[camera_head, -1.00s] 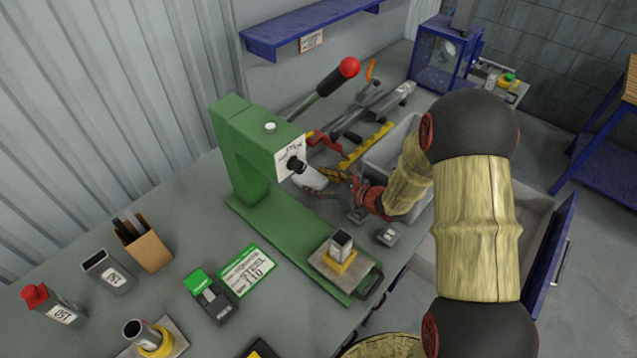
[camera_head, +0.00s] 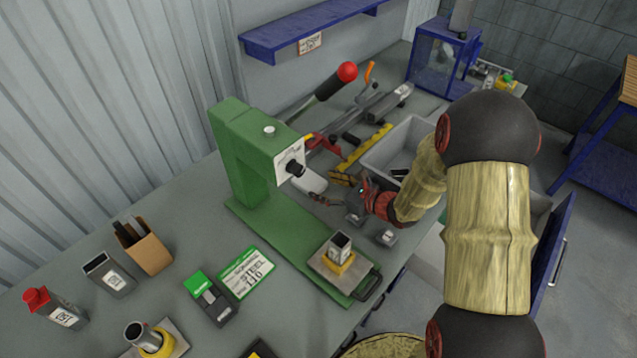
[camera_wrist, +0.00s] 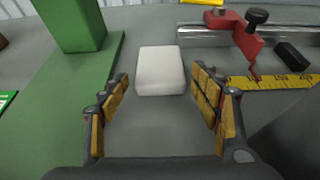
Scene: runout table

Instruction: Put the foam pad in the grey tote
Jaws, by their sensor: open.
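The foam pad (camera_wrist: 160,70) is a white rounded block lying on the grey bench. In the wrist view it sits just ahead of my open gripper (camera_wrist: 163,108), between the lines of its two fingers and apart from them. In the head view the foam pad (camera_head: 312,183) shows partly beside the green press. My gripper (camera_head: 340,192) is there to its right, low over the bench, its fingertips partly hidden. The grey tote (camera_head: 373,160) stands on the bench behind my arm, with some dark items inside; my arm hides part of it.
The green press (camera_head: 240,150) stands left of the pad, its base (camera_wrist: 62,110) close by. A yellow ruler (camera_head: 362,148) and a red clamp (camera_wrist: 240,38) on a metal bar lie to the right and behind. Small metal blocks (camera_head: 387,237) sit near my gripper.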

